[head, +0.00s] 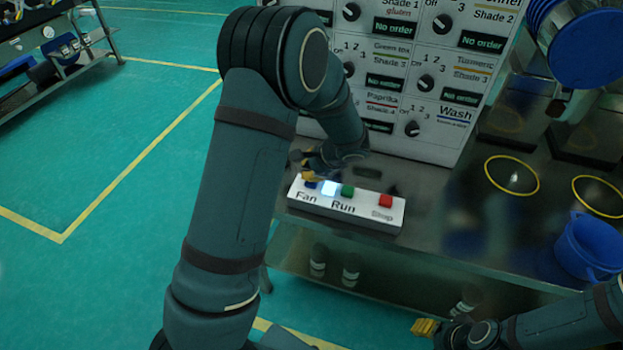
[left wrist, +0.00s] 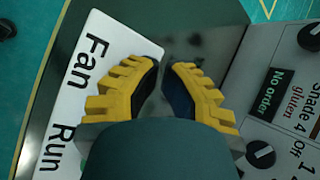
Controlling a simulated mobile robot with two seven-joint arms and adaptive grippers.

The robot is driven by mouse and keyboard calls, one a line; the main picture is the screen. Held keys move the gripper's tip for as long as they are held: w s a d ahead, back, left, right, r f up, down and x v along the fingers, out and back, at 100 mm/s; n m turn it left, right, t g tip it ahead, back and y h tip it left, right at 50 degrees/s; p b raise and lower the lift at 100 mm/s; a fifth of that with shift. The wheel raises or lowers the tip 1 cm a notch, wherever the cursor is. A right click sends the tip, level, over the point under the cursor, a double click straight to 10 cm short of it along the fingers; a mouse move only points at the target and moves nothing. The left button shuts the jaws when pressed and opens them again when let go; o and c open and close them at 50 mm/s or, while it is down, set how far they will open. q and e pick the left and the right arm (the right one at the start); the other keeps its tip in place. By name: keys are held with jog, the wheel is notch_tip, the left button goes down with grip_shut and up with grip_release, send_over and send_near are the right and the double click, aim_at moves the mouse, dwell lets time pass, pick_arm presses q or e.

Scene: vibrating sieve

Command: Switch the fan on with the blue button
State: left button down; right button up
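The white button box (head: 350,212) lies on the metal table, labelled Fan, Run and Stop. Its blue button (head: 311,184) is at the left end by "Fan", partly hidden by my left gripper (head: 302,166). A bright pale-blue lit piece (head: 329,188) sits beside it, then a green button (head: 347,191) and a red button (head: 385,201). In the left wrist view my left gripper (left wrist: 165,68) shows two yellow fingers with a gap between the tips and nothing held. One finger is over the box; whether it touches the button is unclear. My right gripper (head: 425,327) is low right.
A tall white panel (head: 420,70) with knobs and "No order" displays stands behind the box. Yellow rings (head: 512,175) and a blue bucket (head: 590,243) are on the right. A blue round part (head: 590,50) overhangs there. Green floor is free on the left.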

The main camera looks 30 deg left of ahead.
pick_arm(q)
jog(key=shift+r, duration=0.5)
jog(key=shift+r+p, duration=2)
jog(key=shift+r, duration=0.5)
